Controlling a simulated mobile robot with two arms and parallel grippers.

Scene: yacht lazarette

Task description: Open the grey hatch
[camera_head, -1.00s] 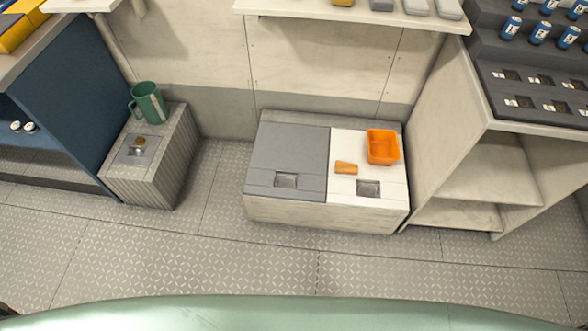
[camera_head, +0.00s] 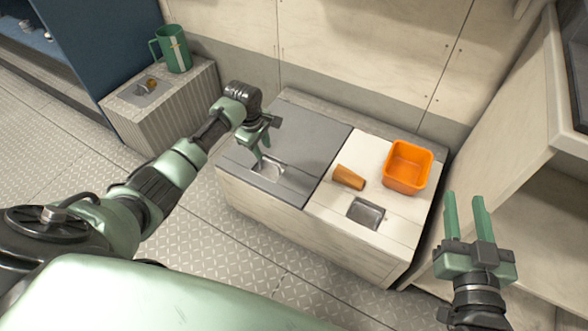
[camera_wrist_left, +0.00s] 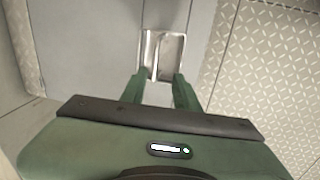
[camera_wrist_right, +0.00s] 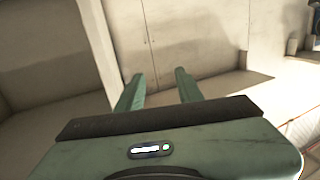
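The grey hatch (camera_head: 295,142) lies closed as the left half of the top of a low pale locker (camera_head: 300,234). A metal recessed pull (camera_head: 267,168) is set near its front edge. My left gripper (camera_head: 262,152) is above this pull with its fingers pointing down. In the left wrist view the pull (camera_wrist_left: 162,52) lies just beyond the open fingertips (camera_wrist_left: 158,75), and nothing is between them. I cannot tell whether the fingers touch it. My right gripper (camera_head: 467,203) is open and empty, to the right of the locker, fingers up in the head view.
The white hatch (camera_head: 325,203) beside the grey one has its own pull (camera_head: 366,212). An orange bin (camera_head: 408,167) and an orange-brown piece (camera_head: 349,177) rest on it. A green mug (camera_head: 174,49) stands on a ribbed box at left. Shelving (camera_head: 540,180) is close at right.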

